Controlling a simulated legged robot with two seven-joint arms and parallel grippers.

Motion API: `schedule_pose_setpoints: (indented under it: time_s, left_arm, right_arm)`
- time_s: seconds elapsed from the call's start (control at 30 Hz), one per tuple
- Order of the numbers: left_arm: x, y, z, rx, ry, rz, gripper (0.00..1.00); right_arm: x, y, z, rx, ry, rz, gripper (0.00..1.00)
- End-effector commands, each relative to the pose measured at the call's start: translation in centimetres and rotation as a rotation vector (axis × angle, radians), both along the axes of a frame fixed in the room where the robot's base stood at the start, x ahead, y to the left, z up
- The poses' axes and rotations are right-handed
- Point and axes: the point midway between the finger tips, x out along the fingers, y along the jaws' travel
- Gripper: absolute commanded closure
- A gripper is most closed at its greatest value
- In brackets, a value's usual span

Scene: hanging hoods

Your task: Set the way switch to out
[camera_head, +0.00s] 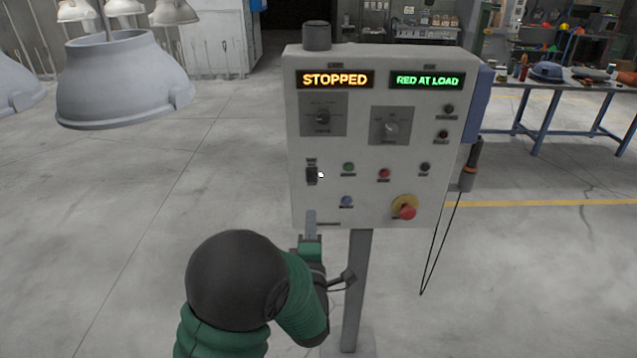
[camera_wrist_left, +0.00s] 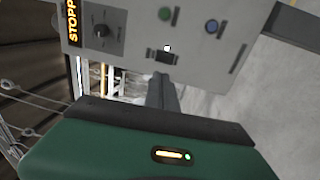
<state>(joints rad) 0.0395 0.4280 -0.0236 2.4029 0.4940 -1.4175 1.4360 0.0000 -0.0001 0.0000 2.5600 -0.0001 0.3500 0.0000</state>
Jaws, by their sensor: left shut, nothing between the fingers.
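The control box (camera_head: 373,150) faces me on a post. A small black switch (camera_head: 312,175) with a white spot beside it is on the left of its front; its label is too small to read, so I cannot tell for sure that it is the way switch. It also shows in the left wrist view (camera_wrist_left: 166,58). My left gripper (camera_head: 311,214) is shut and empty, at the lower left of the box, below the switch. In the left wrist view its fingers (camera_wrist_left: 163,80) point up at the switch; I cannot tell whether they touch. My right gripper is out of view.
Two rotary knobs (camera_head: 322,117) (camera_head: 391,128), several push buttons and a red emergency knob (camera_head: 406,211) share the panel. Displays read STOPPED and RED AT LOAD. Grey hoods (camera_head: 122,80) hang at left. A cabled handset (camera_head: 468,178) hangs at the box's right.

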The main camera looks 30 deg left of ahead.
Motion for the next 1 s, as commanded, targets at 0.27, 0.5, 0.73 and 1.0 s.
schedule_pose_setpoints:
  time_s: [0.27,0.5,0.73,1.0]
  left_arm:
    - [2.1,1.3,0.4,0.001,0.002,0.001,1.00]
    - [6.5,4.0,1.1,0.002,0.002,0.000,1.00]
    - [10.3,6.3,1.6,0.002,0.002,-0.001,1.00]
    - [11.9,7.3,1.7,0.001,0.004,-0.002,1.00]
  right_arm:
    - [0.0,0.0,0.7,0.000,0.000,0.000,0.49]
    - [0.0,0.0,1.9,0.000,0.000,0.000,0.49]
    - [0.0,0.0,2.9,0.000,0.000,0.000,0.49]
    - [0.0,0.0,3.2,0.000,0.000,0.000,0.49]
